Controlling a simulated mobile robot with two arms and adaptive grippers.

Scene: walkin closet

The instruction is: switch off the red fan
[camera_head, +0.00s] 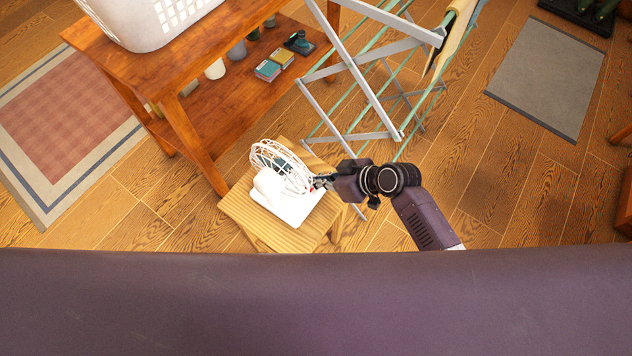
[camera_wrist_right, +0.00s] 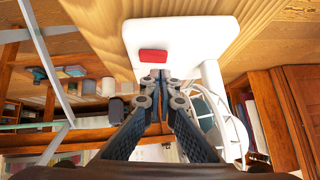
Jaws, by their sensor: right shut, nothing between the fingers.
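A small white fan with a wire cage (camera_head: 281,167) stands on a wooden stool (camera_head: 252,225). No red fan shows; the red part is a rectangular switch (camera_wrist_right: 153,56) on the white fan base (camera_wrist_right: 190,35). My right gripper (camera_head: 318,182) is at the right side of the fan. In the right wrist view my right gripper (camera_wrist_right: 155,78) is shut and empty, its fingertips right by the near edge of the red switch. I cannot tell whether they touch it. The switch is not discernible in the head view. My left gripper is not in view.
A wooden shelf table (camera_head: 128,62) with a white laundry basket (camera_head: 150,25) stands behind the stool. A metal drying rack (camera_head: 350,70) stands close behind my right gripper. A grey mat (camera_head: 548,78) lies on open floor at right.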

